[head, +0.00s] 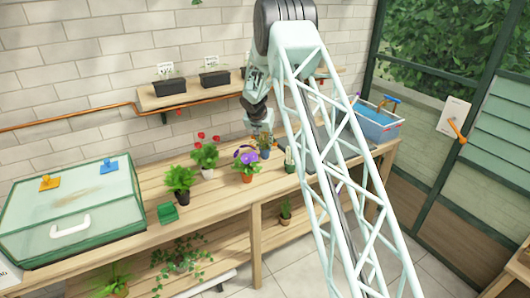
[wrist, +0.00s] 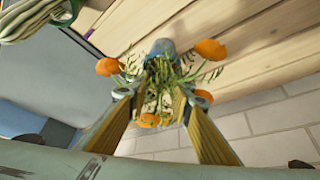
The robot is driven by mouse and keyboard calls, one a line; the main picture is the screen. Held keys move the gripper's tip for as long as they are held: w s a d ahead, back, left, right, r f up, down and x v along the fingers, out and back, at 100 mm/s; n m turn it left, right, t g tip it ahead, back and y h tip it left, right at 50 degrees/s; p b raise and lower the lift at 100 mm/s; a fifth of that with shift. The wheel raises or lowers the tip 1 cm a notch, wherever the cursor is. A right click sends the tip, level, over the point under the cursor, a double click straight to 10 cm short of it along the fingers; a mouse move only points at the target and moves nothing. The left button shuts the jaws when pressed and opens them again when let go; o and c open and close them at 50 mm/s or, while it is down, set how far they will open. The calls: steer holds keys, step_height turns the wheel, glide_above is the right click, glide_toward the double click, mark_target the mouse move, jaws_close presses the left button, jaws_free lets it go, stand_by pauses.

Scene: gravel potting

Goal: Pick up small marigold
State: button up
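The small marigold (wrist: 165,75) has orange blooms and thin green leaves in a blue-grey pot (wrist: 162,48). In the head view its pot (head: 264,153) stands on the wooden bench, and its top is mostly hidden by my gripper (head: 261,122). In the wrist view my gripper (wrist: 160,98) is open, with one yellowish finger on each side of the foliage. The fingertips are near the leaves and blooms; I cannot tell whether they touch them. A gap shows between the fingers, with foliage and an orange bloom in it.
A cactus (head: 290,160) stands just right of the marigold, and a purple-flowered plant (head: 246,164) just left. A red-flowered plant (head: 206,158) and a fern (head: 181,184) are further left. A shelf (head: 190,95) with dark planters is on the wall behind. A blue bin (head: 376,122) is at right.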

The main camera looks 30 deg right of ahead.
jaws_close()
steer(key=shift+r, duration=0.1)
steer(key=shift+r+p, duration=0.6)
steer(key=shift+r, duration=4.35)
